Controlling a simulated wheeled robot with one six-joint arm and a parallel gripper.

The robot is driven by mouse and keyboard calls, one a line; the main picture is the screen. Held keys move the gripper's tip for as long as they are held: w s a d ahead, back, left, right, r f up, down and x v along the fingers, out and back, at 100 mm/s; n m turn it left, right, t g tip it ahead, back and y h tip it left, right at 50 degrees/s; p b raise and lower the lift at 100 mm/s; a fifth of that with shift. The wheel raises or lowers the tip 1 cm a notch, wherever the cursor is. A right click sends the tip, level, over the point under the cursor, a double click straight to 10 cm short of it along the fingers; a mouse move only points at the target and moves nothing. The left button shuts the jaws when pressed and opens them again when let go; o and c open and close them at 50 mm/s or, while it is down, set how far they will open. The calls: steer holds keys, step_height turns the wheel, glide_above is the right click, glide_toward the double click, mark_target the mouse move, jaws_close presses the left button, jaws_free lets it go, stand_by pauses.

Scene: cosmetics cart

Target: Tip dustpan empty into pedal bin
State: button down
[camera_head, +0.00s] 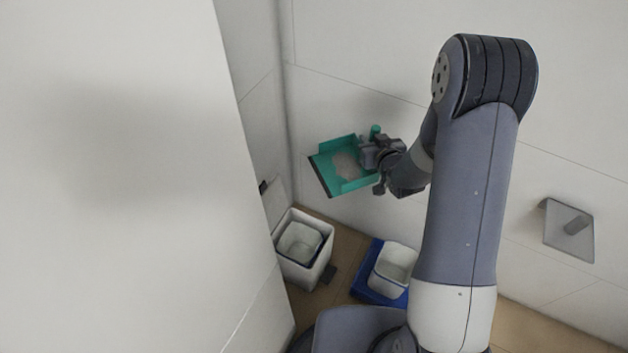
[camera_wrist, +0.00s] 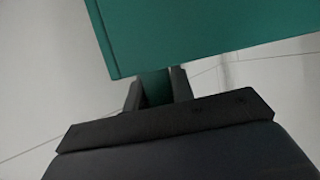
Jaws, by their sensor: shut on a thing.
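The green dustpan (camera_head: 336,182) is in the air in the head view, with a greyish patch of debris on its floor. Its dark front lip points left. My gripper (camera_head: 372,160) is shut on the dustpan's handle at its right side. In the wrist view the dustpan's green underside or back (camera_wrist: 200,35) fills the top, and the fingers (camera_wrist: 157,88) close around a green handle part. The white pedal bin (camera_head: 290,272) stands on the floor below and left of the dustpan. Its lid (camera_head: 274,203) is raised at the back, and a lighter inner bucket (camera_head: 300,243) shows inside.
A white container (camera_head: 393,268) sits on a blue base (camera_head: 369,289) on the floor, right of the bin. A large white panel (camera_head: 120,180) blocks the left side. A grey bracket (camera_head: 569,230) is on the right wall. The back wall is close behind the dustpan.

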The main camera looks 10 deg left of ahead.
steer(key=w+a+f+n+g+y+b, duration=0.25)
steer(key=a+f+b, duration=0.3)
steer(key=f, duration=0.35)
steer(key=w+a+f+n+g+y+b, duration=0.1)
steer(key=w+a+f+n+y+b, duration=0.15)
steer(key=a+f+b, duration=0.4)
steer(key=w+a+f+n+g+y+b, duration=0.2)
steer(key=a+f+n+b, duration=0.3)
steer(key=f, duration=0.7)
steer(key=s+a+r+n+t+b, duration=0.1)
steer(key=s+r+n+t+b, duration=0.1)
steer(key=s+b, duration=0.4)
steer(key=s+a+r+n+t+b, duration=0.2)
steer(key=s+b, duration=0.4)
steer(key=b, duration=0.8)
steer(key=shift+s+a+n+t+y, duration=0.35)
steer(key=shift+n+t, duration=0.1)
steer(key=shift+n, duration=0.95)
